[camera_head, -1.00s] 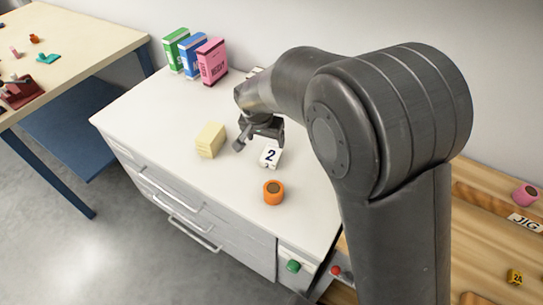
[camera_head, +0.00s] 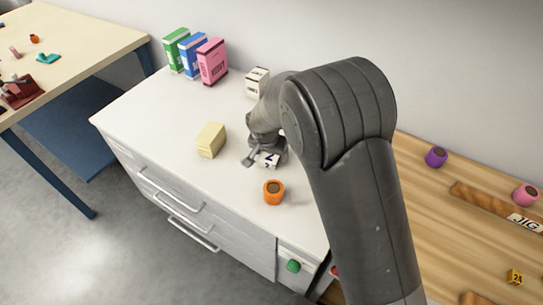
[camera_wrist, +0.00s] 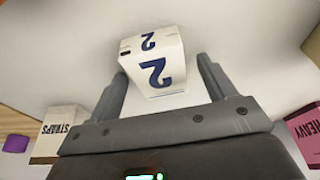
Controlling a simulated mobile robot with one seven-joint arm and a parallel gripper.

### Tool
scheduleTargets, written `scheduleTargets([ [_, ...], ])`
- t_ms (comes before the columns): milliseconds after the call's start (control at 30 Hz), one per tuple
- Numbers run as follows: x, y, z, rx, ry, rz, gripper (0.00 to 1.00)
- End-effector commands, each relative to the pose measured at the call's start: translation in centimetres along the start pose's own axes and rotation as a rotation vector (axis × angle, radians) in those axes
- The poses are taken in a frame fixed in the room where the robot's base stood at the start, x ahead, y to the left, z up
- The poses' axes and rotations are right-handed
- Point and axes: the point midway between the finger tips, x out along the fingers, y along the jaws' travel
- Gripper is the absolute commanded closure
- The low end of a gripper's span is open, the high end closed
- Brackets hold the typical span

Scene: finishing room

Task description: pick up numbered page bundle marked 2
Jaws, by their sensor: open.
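The page bundle marked 2 (camera_head: 268,160) is a small white block with a dark 2, on the white cabinet top. My gripper (camera_head: 262,155) is low over it and partly hides it in the head view. In the wrist view the bundle (camera_wrist: 156,68) shows a large and a smaller blue 2. It lies between and slightly beyond the two fingers of my gripper (camera_wrist: 167,88), which are apart, with a gap on each side. No grip on the bundle shows.
A yellow block (camera_head: 211,140) stands left of the bundle, and an orange round piece (camera_head: 274,192) in front. Green, blue and pink boxes (camera_head: 212,62) and a white box (camera_head: 257,82) stand at the back. A wooden bench (camera_head: 440,215) lies to the right.

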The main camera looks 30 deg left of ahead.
Motion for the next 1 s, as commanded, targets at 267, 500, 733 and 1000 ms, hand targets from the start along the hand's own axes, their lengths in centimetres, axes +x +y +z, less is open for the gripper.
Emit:
scheduleTargets([
  [267,-0.06,0.0,0.01,0.0,0.0,0.0,0.38],
  [500,-0.07,0.0,0.02,0.0,0.0,0.0,0.58],
  [733,-0.09,-0.01,0.0,0.0,0.0,0.0,0.74],
  [1000,-0.39,-0.02,-0.11,0.0,0.001,-0.001,0.74],
])
